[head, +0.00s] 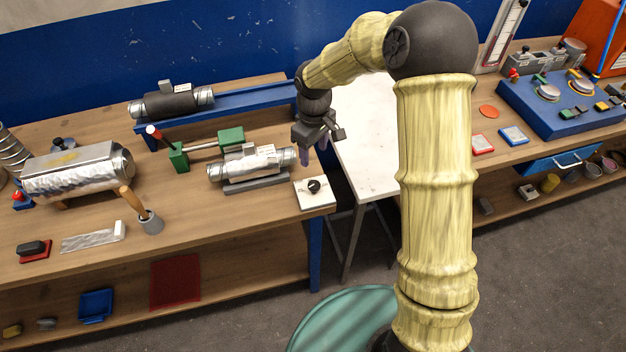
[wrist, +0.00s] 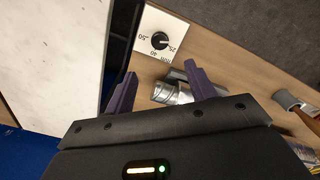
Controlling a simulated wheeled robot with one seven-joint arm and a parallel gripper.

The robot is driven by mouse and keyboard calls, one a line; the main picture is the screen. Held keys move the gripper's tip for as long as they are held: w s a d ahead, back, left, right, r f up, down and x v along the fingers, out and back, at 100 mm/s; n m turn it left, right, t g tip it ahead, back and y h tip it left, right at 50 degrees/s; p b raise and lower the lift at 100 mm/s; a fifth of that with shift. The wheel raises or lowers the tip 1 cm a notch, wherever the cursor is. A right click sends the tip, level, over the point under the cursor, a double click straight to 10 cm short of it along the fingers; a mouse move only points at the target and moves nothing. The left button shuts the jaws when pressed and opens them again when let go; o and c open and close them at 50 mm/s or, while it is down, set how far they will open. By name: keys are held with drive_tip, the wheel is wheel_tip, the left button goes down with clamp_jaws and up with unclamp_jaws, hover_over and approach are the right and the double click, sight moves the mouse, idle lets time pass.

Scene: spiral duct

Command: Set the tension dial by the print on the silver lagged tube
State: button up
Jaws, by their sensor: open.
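The tension dial, a black knob on a white plate (head: 314,188), sits at the right front corner of the wooden bench. In the wrist view the dial (wrist: 160,40) shows printed numbers, 25, 40 and 50 among them, beyond my fingertips. The silver lagged tube (head: 240,171) lies on a grey cradle left of the dial. Its white label is too small to read. The tube's end (wrist: 166,92) shows between my fingers in the wrist view. My gripper (head: 314,150) is open and empty above the bench's right edge; it also shows in the wrist view (wrist: 160,75).
A black lagged tube (head: 172,104) lies behind on a blue shelf. A green-ended clamp (head: 205,147) stands behind the silver tube. A white table (head: 372,140) adjoins on the right.

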sight(313, 184)
wheel_tip(313, 184, down, 13)
drive_tip(key=shift+d+r+p, duration=0.15)
drive_tip(key=shift+p, duration=1.1)
drive_tip(key=shift+s+f, duration=0.15)
drive_tip(key=shift+f, duration=0.25)
drive_tip(key=shift+c, duration=0.4)
drive_tip(key=shift+a, duration=0.2)
drive_tip(key=c, duration=0.9)
